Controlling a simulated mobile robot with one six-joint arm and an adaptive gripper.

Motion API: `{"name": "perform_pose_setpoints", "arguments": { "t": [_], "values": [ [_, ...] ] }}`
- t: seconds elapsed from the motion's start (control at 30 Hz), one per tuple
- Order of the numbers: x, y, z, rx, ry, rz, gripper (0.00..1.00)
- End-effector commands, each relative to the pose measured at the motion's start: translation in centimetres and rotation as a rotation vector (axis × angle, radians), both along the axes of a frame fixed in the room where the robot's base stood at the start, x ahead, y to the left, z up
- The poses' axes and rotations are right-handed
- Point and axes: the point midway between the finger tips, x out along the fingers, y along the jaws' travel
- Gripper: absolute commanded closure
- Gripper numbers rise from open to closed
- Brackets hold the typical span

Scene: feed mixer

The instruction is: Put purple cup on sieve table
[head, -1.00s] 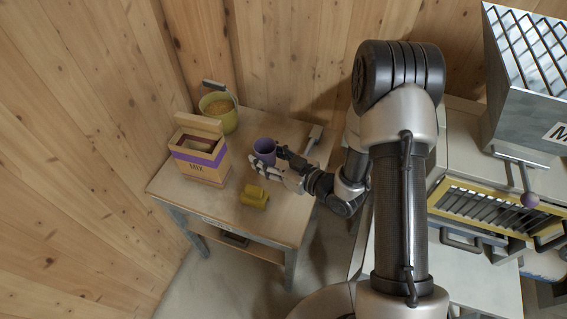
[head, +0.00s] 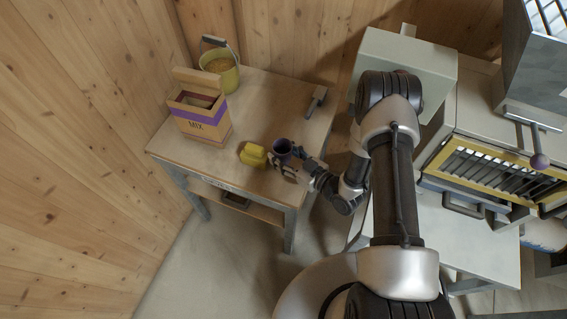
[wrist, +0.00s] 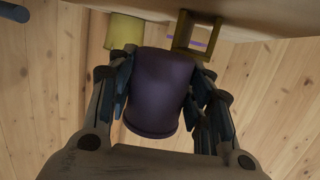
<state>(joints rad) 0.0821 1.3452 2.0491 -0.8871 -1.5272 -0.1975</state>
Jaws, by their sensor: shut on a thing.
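The purple cup (head: 283,148) is held in my gripper (head: 287,167), over the front right part of the small left table (head: 262,115). In the wrist view the cup (wrist: 158,92) fills the space between the two fingers of my gripper (wrist: 160,105), which are shut on its sides. The cup looks roughly upright in the head view. A gap between the cup and the tabletop is hard to judge. No thing in view can be told for sure as the sieve table; a yellow-framed grate (head: 487,172) is at the right.
A yellow object (head: 253,155) lies just left of the cup. A MIX box (head: 201,115) and a green pail (head: 220,72) stand behind on the left. A grey-handled tool (head: 315,100) lies near the table's right edge. A grey machine (head: 405,65) stands right of the table.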

Motion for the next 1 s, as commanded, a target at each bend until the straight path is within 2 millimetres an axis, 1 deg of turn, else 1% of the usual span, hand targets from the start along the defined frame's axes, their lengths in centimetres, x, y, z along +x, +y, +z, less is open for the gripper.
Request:
{"name": "perform_pose_setpoints", "arguments": {
  "t": [0.17, 0.3, 0.37, 0.43, 0.63, 0.77, 0.8, 1.0],
  "values": [
    [0.0, 0.0, -1.4, 0.001, 0.001, 0.000, 0.82],
    [0.0, 0.0, -3.7, 0.001, 0.002, 0.000, 0.82],
    [0.0, 0.0, -4.4, 0.001, 0.001, 0.000, 0.82],
    [0.0, 0.0, -4.6, 0.001, 0.000, 0.000, 0.82],
    [0.0, 0.0, -4.5, 0.001, -0.001, 0.000, 0.82],
    [0.0, 0.0, -4.9, 0.000, 0.000, 0.000, 0.82],
    [0.0, 0.0, -4.9, 0.000, 0.000, 0.000, 0.52],
    [0.0, 0.0, -4.8, 0.001, 0.001, 0.000, 0.39]
  ]
}}
